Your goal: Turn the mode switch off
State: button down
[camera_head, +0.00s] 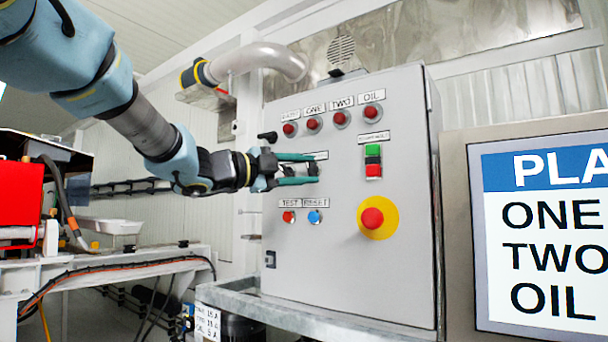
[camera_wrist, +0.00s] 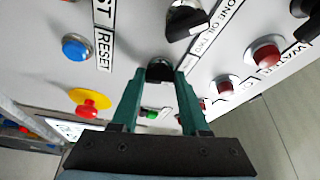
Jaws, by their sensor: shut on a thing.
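A grey control panel (camera_head: 345,260) stands in front of me. My gripper (camera_head: 315,169) is at the middle of its face, with the two green fingers one above the other. In the wrist view my gripper (camera_wrist: 160,80) is shut on a small black rotary switch (camera_wrist: 160,70), with one finger on each side of it. The fingers partly hide this switch, and I cannot read its own label or setting. A second black rotary switch (camera_wrist: 187,22) sits just beyond it, beside a label with ONE, OIL and TWO. I cannot tell from its label which is the mode switch.
Red lamps (camera_head: 340,118) line the panel top. A green, black and red button block (camera_head: 373,161) and a yellow-ringed red stop button (camera_head: 374,219) sit right of my gripper. Red test (camera_head: 289,216) and blue reset (camera_head: 314,217) buttons lie below. A sign (camera_head: 545,230) stands at right.

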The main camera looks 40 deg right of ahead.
jog(key=shift+m+y, duration=0.4)
jog(key=shift+m, duration=0.8)
jog(key=shift+c, duration=2)
grip_release()
jog(key=shift+r, duration=0.1)
jog(key=w+a+b, duration=0.1)
jog(key=a+b, duration=0.1)
jog(key=a, duration=0.8)
jog(key=shift+w+a, duration=0.25)
jog(key=shift+a, duration=0.1)
